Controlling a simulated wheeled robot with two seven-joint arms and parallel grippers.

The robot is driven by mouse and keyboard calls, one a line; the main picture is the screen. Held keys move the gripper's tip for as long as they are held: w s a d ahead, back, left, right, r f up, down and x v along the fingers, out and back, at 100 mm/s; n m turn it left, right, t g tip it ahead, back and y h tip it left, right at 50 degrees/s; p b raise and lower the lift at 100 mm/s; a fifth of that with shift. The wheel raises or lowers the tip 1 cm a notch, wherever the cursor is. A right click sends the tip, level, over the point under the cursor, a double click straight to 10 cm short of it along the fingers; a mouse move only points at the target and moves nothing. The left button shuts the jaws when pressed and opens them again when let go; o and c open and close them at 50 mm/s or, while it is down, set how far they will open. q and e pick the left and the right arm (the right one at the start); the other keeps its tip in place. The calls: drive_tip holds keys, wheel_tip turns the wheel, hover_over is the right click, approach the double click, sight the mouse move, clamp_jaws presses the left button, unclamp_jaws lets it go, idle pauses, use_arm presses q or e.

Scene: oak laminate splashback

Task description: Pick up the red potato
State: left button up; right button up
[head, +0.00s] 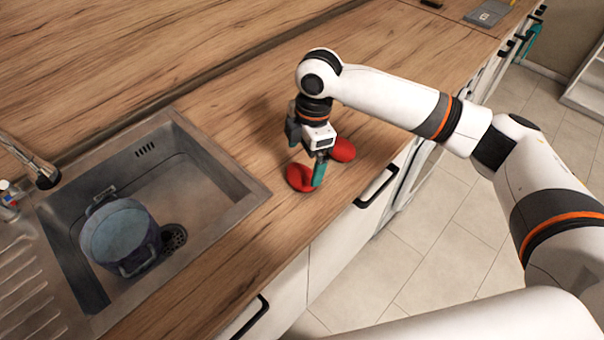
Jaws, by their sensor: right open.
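Two red rounded things that look like red potatoes lie on the wooden worktop by its front edge. The nearer red potato (299,180) is partly hidden by a teal fingertip of my right gripper (308,160). The other red potato (343,150) lies just right of and behind the gripper. My right gripper points down, open, right over the nearer one. One finger stands in front of this potato; whether it touches it I cannot tell. My left gripper is not in view.
A metal sink (195,178) is set in the worktop (400,45) at the left, with a blue pot (122,238) in it. A tap (38,170) and a small bottle (8,195) stand at the far left. Drawer handles (376,187) stick out below the front edge.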

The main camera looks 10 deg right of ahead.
sight(302, 170)
wheel_tip(302, 170, down, 3)
drive_tip(key=shift+w+a+r+p, duration=0.1)
drive_tip(key=shift+a+p, duration=0.05)
drive_tip(key=shift+p, duration=0.45)
wheel_tip(302, 170, down, 2)
drive_tip(key=shift+a+f, duration=0.1)
drive_tip(key=shift+f, duration=0.15)
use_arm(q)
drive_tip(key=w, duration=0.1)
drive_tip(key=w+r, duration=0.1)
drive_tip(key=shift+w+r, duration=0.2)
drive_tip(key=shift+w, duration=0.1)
use_arm(e)
drive_tip(key=c, duration=1.1)
